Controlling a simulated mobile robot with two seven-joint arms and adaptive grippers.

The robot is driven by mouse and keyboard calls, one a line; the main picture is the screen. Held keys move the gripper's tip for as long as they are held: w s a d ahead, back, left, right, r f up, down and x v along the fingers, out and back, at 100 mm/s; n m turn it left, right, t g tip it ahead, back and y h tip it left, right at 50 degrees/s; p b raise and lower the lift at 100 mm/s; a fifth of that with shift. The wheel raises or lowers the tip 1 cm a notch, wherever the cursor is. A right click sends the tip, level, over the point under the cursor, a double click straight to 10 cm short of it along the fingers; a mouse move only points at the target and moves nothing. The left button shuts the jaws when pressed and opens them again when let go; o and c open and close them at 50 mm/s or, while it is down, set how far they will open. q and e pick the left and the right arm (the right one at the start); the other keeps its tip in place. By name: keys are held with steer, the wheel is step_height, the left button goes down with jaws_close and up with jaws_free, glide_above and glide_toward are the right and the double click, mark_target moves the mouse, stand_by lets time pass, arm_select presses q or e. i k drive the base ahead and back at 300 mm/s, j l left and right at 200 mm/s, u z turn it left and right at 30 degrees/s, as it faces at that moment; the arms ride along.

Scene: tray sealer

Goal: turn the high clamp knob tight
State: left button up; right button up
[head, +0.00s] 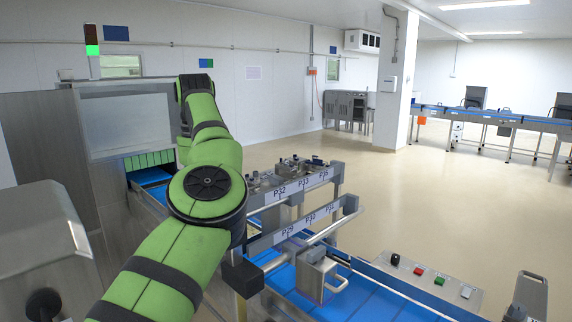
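I cannot tell for certain which part is the high clamp knob. Small dark and metal fittings (290,168) sit along the upper guide rail, whose label plates include P32 and P33 (303,183). They are too small to make out which is a knob. My green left arm (160,262) rises from the bottom edge, bends at a round dark joint and reaches up in front of the machine. Its gripper does not show, so its state is hidden. My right gripper is out of view.
A lower rail (262,243) with P29 to P31 labels crosses the blue conveyor (370,297). A metal block with a handle (316,277) stands there. A button panel (430,278) is at right. A steel housing (42,235) with a black knob (43,304) stands at left. Open floor lies beyond.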

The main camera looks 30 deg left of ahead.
mark_target(276, 181)
steer(key=i+j, duration=0.1)
steer(key=i, duration=0.5)
steer(key=i+j, duration=0.1)
steer(key=i, duration=0.45)
